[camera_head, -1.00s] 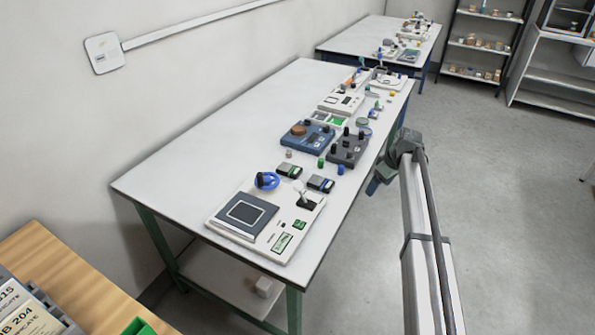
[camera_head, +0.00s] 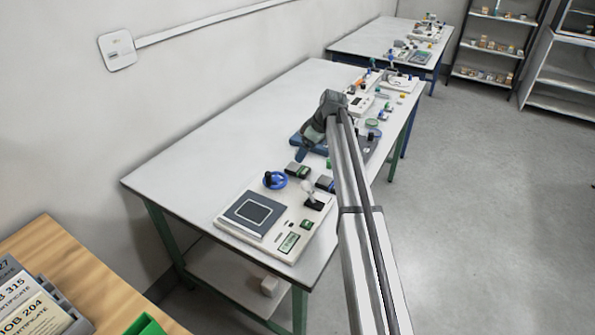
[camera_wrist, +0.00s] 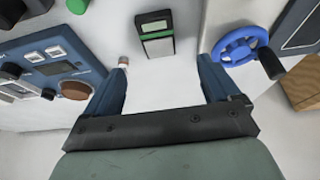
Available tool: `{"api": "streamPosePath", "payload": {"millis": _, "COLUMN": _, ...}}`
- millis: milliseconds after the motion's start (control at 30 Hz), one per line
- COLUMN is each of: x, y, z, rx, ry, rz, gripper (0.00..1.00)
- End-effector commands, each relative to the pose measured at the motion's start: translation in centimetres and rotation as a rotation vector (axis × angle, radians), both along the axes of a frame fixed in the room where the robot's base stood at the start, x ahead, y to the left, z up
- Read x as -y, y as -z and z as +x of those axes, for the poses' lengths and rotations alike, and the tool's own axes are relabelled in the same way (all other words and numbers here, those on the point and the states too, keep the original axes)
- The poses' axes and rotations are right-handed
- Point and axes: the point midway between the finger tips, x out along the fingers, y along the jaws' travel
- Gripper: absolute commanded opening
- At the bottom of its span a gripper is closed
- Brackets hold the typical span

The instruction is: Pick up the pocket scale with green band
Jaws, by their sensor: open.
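The pocket scale with green band (camera_wrist: 155,35) is a small dark box with a grey display and a green stripe. It lies on the white table near the top of the wrist view. It also shows in the head view (camera_head: 298,169), just below my gripper (camera_head: 303,154). In the wrist view my gripper (camera_wrist: 163,64) is open and empty, its two blue fingers apart. The scale lies beyond the fingertips, roughly centred between them. A similar pocket scale (camera_head: 325,183) lies to its right in the head view, its band unclear.
A blue handwheel (camera_wrist: 238,46) with a black knob stands right of the scale in the wrist view. A blue instrument (camera_wrist: 48,65) with a brown knob is at left. A small pale cylinder (camera_wrist: 123,60) is by the left fingertip. A large white instrument (camera_head: 290,242) stands at the table's near end.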

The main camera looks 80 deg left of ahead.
Motion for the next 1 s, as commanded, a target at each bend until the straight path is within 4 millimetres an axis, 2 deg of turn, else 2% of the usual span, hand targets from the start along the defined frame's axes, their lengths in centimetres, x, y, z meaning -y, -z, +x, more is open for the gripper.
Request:
{"api": "streamPosePath", "payload": {"millis": 33, "x": -0.3, "y": 1.0, "z": -0.3, "rx": 0.000, "ry": 0.000, "rz": -0.001, "gripper": 0.89}}
{"api": "streamPosePath", "payload": {"millis": 200, "x": -1.0, "y": 3.4, "z": -1.0, "rx": 0.000, "ry": 0.000, "rz": -0.001, "gripper": 0.89}}
{"api": "streamPosePath", "payload": {"millis": 467, "x": -1.4, "y": 4.6, "z": -1.3, "rx": 0.001, "ry": 0.000, "rz": -0.001, "gripper": 0.89}}
{"api": "streamPosePath", "payload": {"millis": 800, "x": -2.5, "y": 8.4, "z": -2.1, "rx": 0.000, "ry": 0.001, "rz": -0.002, "gripper": 0.89}}
{"api": "streamPosePath", "payload": {"millis": 1000, "x": -2.6, "y": 9.0, "z": -2.3, "rx": 0.000, "ry": 0.001, "rz": 0.000, "gripper": 0.89}}
